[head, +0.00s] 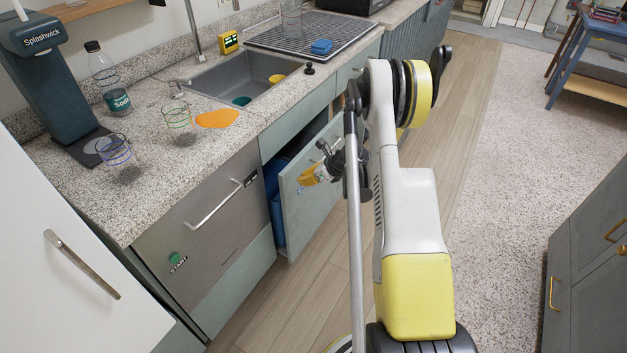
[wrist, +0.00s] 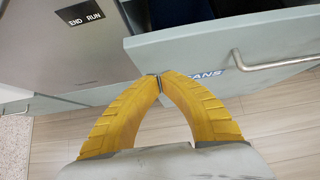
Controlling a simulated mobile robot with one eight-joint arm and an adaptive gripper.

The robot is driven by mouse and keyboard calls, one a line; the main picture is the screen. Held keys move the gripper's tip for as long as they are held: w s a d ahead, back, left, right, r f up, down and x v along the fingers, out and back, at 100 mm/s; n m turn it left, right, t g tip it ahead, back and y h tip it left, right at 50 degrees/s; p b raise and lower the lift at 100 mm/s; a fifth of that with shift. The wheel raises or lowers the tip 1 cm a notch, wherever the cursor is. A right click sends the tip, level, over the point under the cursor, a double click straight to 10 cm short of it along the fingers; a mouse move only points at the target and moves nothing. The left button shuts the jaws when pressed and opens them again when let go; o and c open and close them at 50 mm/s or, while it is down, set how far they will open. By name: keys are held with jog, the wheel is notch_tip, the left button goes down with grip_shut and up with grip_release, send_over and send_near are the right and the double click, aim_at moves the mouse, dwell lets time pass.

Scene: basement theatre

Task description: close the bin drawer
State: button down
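The bin drawer (head: 300,218) stands pulled out from under the counter beside the sink, with a blue bin (head: 278,220) showing in the gap behind its front. In the wrist view, the drawer front (wrist: 205,52) has a bar handle (wrist: 285,63) at the right and a partly hidden label ending in "ANS". My gripper (head: 303,179) is at the outer face of the drawer front. In the wrist view, the yellow fingers of my gripper (wrist: 158,82) meet at their tips with nothing between them. The tips overlap the front's face, left of the handle; I cannot tell whether they touch.
A steel dishwasher (head: 205,225) is left of the drawer, and a white appliance door (head: 70,240) is nearer. The counter holds a soda bottle (head: 113,90), glasses and an orange mat (head: 217,118). Wood floor (head: 300,305) lies clear before the drawer; a grey cabinet (head: 590,260) is at right.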

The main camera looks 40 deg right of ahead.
aim_at(290, 176)
jog(key=shift+w+a+r+b, duration=0.1)
jog(key=shift+w+a+b, duration=0.2)
jog(key=shift+w, duration=0.5)
jog(key=shift+w+a+r+b, duration=0.15)
jog(key=shift+w+a, duration=0.2)
jog(key=shift+w, duration=0.4)
